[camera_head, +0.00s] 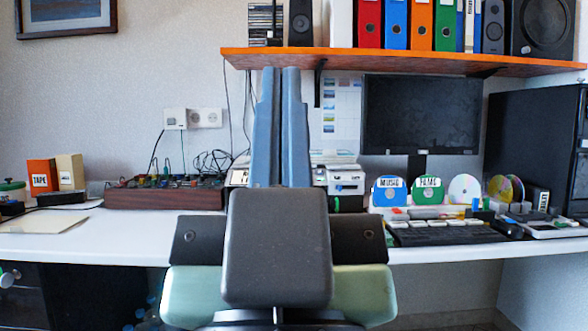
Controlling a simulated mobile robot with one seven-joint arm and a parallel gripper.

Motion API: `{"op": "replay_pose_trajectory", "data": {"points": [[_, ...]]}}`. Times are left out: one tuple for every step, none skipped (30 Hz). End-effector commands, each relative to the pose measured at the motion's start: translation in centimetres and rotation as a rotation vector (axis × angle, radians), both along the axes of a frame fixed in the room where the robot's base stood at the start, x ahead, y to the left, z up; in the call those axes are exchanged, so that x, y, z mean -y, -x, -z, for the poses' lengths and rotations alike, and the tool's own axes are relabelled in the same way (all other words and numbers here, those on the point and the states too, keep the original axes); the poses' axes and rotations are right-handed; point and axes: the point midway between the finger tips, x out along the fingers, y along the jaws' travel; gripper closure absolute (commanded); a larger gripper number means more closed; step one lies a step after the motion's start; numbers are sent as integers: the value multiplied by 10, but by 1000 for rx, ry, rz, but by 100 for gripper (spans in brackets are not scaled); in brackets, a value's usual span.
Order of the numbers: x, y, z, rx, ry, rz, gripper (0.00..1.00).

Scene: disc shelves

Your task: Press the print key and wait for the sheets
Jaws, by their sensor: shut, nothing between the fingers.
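My gripper (280,72) is in the middle of the view, seen from behind, with its two long blue-grey fingers pointing away. The fingers are shut with nothing held. A light-coloured printer (342,181) stands on the white desk (120,247), directly beyond my gripper. The gripper covers the printer's middle; parts show on both sides. I cannot make out the print key. No printed sheets can be made out at the printer. Contact between fingers and printer cannot be told from this view.
An orange shelf (400,63) with several binders and speakers hangs above. A mixer (165,192) with cables stands left. A monitor (420,115), blue and green disc sleeves (427,190), loose discs, a keyboard (445,231) and a black tower (530,130) are right. The left desk front is mostly clear.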

Motion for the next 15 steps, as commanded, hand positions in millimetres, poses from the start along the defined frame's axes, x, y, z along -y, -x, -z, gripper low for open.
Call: {"op": "replay_pose_trajectory", "data": {"points": [[0, 0, -31, 1, 0, 0, 100], [0, 0, -41, 1, 0, 0, 100], [0, 0, -54, 1, 0, 0, 100], [0, 0, -63, 1, 0, 0, 100], [0, 0, -72, 1, 0, 0, 100], [0, 0, -83, 1, 0, 0, 100], [0, 0, -90, 1, 0, 0, 100], [0, 0, -96, 1, 0, 0, 100], [0, 0, -102, 1, 0, 0, 100], [0, 0, -106, 1, 0, 0, 100], [0, 0, -108, 1, 0, 0, 100], [0, 0, -110, 1, 0, 0, 100], [0, 0, -111, 1, 0, 0, 100], [0, 0, -110, 1, 0, 0, 100], [0, 0, -109, 1, 0, 0, 100]]}}
